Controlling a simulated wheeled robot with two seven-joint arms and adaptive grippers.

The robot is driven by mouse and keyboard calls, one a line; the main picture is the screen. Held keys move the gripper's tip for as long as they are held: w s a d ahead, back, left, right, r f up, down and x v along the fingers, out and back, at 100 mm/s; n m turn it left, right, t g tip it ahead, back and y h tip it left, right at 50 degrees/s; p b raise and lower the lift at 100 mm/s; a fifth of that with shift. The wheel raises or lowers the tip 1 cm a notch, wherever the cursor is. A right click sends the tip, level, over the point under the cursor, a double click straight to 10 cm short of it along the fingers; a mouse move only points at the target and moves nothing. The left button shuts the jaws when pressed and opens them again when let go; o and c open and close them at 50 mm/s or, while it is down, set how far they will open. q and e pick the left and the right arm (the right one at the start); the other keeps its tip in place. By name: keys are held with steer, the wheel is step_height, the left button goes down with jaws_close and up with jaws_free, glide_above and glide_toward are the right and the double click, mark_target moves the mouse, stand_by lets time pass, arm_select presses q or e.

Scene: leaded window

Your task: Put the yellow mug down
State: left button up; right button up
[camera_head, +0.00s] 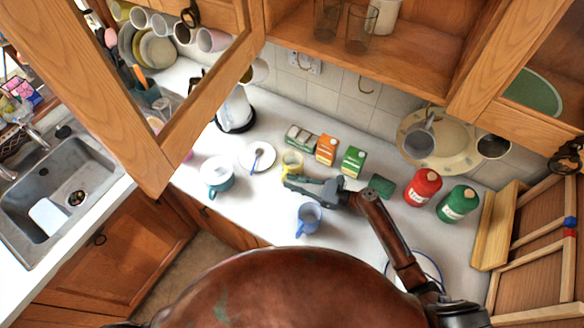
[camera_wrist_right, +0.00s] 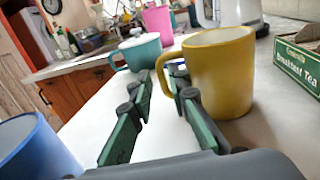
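The yellow mug (camera_head: 291,163) stands upright on the white counter (camera_head: 270,211). In the right wrist view the yellow mug (camera_wrist_right: 224,75) is large at the right, with its handle toward my fingers. My right gripper (camera_head: 290,182) reaches in just in front of the mug. In the right wrist view my right gripper (camera_wrist_right: 158,92) is open, with bare counter between its fingers. The mug is beside the right-hand finger, its handle close to that fingertip; I cannot tell whether they touch. My left gripper is not in view.
A blue mug (camera_head: 308,216) stands near my right gripper. A teal pot (camera_head: 217,178) and a plate (camera_head: 257,157) are to the left. Tea boxes (camera_head: 326,149) stand behind; red (camera_head: 422,188) and green (camera_head: 458,204) canisters are right. An open cabinet door (camera_head: 110,100) hangs at left.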

steer(key=shift+x, duration=0.85)
jaws_close()
